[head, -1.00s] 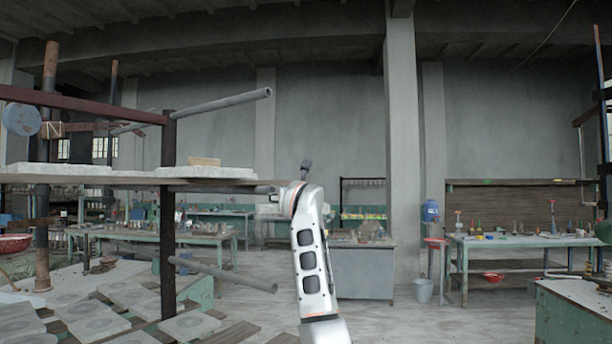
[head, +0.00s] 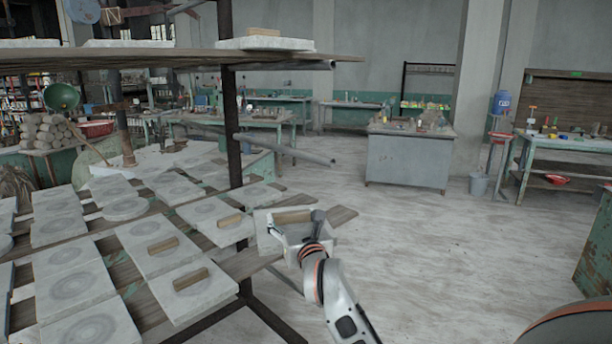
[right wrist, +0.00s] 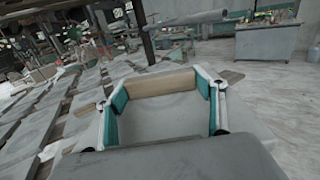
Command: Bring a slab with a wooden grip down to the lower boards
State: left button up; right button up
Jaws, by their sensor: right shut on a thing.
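A pale square slab (head: 268,240) with a wooden grip (head: 293,217) is at my right gripper (head: 290,228), near the right end of the lower boards (head: 245,262). In the right wrist view, my right gripper (right wrist: 161,90) has its teal-padded fingers at both ends of the wooden grip (right wrist: 160,82), shut on it. The slab (right wrist: 170,122) spreads below the grip. I cannot tell whether it touches the boards. Another slab (head: 240,43) with a wooden grip lies on the upper board (head: 190,58). My left gripper is not in view.
Several slabs lie on the lower boards, some with wooden grips, such as one just left (head: 215,222) and one in front (head: 193,285). A dark post (head: 231,130) and a jutting pipe (head: 290,150) stand behind. Open floor (head: 440,260) lies to the right.

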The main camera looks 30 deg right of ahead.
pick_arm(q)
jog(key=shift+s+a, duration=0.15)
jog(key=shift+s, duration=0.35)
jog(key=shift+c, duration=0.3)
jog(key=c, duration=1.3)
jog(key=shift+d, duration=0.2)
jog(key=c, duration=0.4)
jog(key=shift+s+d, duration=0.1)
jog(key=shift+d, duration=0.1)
pick_arm(e)
jog(key=s+a+f+n+y, duration=0.1)
jog(key=s+a+f+y, duration=0.1)
jog(key=s+a+f, duration=0.2)
jog(key=s+a+f+n+y, duration=0.1)
jog(key=s+a+f+y, duration=0.1)
jog(key=s+a, duration=0.4)
jog(key=s+a+f+n+t+y, duration=0.1)
jog(key=s+a+f, duration=0.4)
jog(key=s, duration=0.7)
jog(key=shift+s+f+n+y, duration=0.35)
jog(key=shift+n+y, duration=0.05)
jog(key=shift+y, duration=0.1)
